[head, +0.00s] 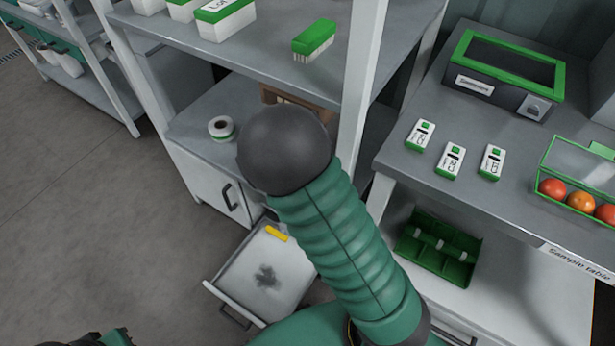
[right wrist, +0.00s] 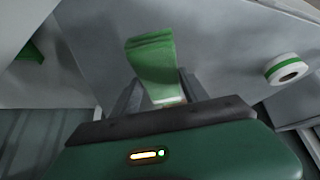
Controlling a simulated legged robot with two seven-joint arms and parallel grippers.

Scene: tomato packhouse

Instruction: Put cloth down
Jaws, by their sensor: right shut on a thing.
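In the right wrist view, my right gripper (right wrist: 160,84) is shut on a folded green cloth (right wrist: 151,58). The cloth stands out beyond the fingertips, with its folded layers at the far end. Grey surfaces lie behind it; whether it touches them I cannot tell. In the head view, a green sleeved arm of mine crosses the middle, and the cloth and right gripper do not show. My left gripper is not visible.
A tape roll (head: 221,128) sits on the lower shelf (head: 190,126); a green brush (head: 314,38) is above. A drawer (head: 240,262) is open, with a dark stain and a yellow strip. The sample table (head: 395,155) holds labelled devices and a tomato box.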

